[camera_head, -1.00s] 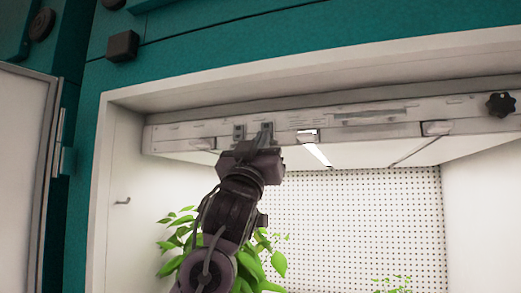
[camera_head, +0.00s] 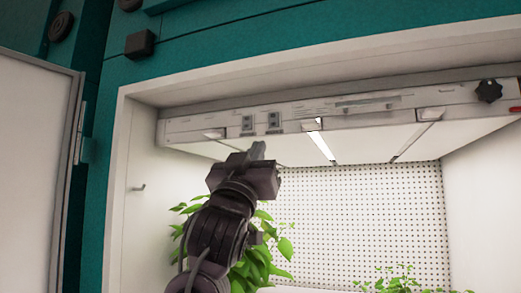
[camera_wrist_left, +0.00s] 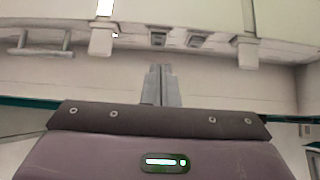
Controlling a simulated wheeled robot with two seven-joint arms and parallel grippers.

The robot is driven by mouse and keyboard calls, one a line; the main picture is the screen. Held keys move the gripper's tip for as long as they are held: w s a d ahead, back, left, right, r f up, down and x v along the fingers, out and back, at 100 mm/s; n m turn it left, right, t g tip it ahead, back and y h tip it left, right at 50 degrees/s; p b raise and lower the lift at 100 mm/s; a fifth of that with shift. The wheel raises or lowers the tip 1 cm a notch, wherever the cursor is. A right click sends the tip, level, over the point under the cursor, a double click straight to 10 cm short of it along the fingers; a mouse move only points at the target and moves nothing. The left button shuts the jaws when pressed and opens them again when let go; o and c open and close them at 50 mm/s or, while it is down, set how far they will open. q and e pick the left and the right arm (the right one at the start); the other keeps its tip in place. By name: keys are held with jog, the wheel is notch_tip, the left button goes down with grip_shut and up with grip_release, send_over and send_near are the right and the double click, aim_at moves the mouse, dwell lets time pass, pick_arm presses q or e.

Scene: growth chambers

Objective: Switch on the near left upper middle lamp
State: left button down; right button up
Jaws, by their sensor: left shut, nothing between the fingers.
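The lamp unit (camera_head: 400,112) is a pale bar across the top of the open chamber. Two small dark rocker switches, a left one (camera_head: 247,123) and a right one (camera_head: 273,121), sit on its front face. They also show in the wrist view, as one switch (camera_wrist_left: 158,40) and another (camera_wrist_left: 196,40). A bright strip (camera_head: 320,145) shows in the unit's underside. My left gripper (camera_head: 257,150) is shut and empty, just below the switches and apart from them. Its closed fingers (camera_wrist_left: 161,85) show in the wrist view. My right gripper is not in view.
A black knob (camera_head: 488,90) is at the bar's right end. Green leafy plants (camera_head: 262,255) stand behind and below my left arm. A perforated back wall (camera_head: 350,220) closes the chamber. An open door (camera_head: 35,180) stands at the left.

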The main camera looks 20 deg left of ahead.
pick_arm(q)
notch_tip(320, 180, down, 46)
jog(key=w+d+g+b, duration=0.1)
jog(key=w+g, duration=0.1)
jog(key=g, duration=0.9)
jog(key=s+f+g, duration=0.3)
jog(key=s+f, duration=0.2)
jog(key=f, duration=0.3)
jog(key=s+f+g, duration=0.3)
jog(key=s+f, duration=0.2)
jog(key=f, duration=0.3)
jog(key=s+a+f+m+g, duration=0.1)
jog(key=s+f+g, duration=0.2)
jog(key=s+f, duration=0.5)
jog(key=s+a+f+m+g, duration=0.1)
jog(key=s+f+g, duration=0.3)
jog(key=s, duration=0.6)
notch_tip(320, 180, down, 29)
jog(key=s, duration=0.1)
jog(key=s+a+f+g, duration=0.1)
jog(key=s+f, duration=0.9)
jog(key=s+a+f+y, duration=0.1)
jog(key=s+a+f, duration=0.1)
jog(key=s+f, duration=0.8)
jog(key=shift+s+a+f+g, duration=0.15)
jog(key=shift+s+a+g, duration=0.15)
jog(key=shift+g, duration=0.1)
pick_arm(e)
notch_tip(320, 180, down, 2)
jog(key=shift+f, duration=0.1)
